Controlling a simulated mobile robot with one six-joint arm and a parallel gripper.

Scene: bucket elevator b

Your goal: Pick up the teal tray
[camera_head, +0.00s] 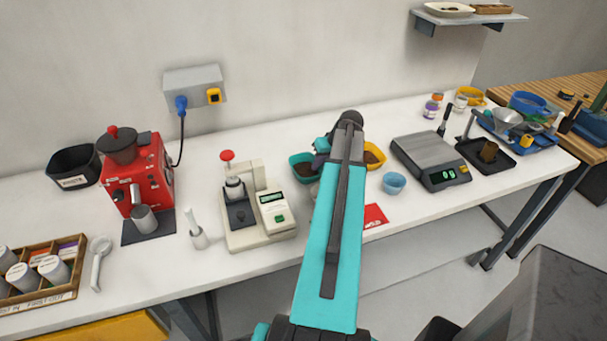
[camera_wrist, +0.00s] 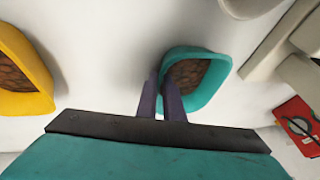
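The teal tray (camera_head: 296,174) is a small open tray with brown contents, on the white counter right of the cream machine with the red knob. It also shows in the wrist view (camera_wrist: 214,86), right of centre. My gripper (camera_wrist: 163,80) has its two purple fingers close together at the tray's left rim in that view. A narrow gap shows between them. I cannot tell whether they are clamped on the rim. In the head view my gripper (camera_head: 321,146) is at the tray's right side, and my arm partly hides the area.
A yellow tray (camera_head: 372,159) with brown contents stands to the right, partly behind my arm. A blue cup (camera_head: 394,183), a red card (camera_head: 375,215) and a scale (camera_head: 430,158) are further right. The cream machine (camera_head: 258,226) stands close on the left.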

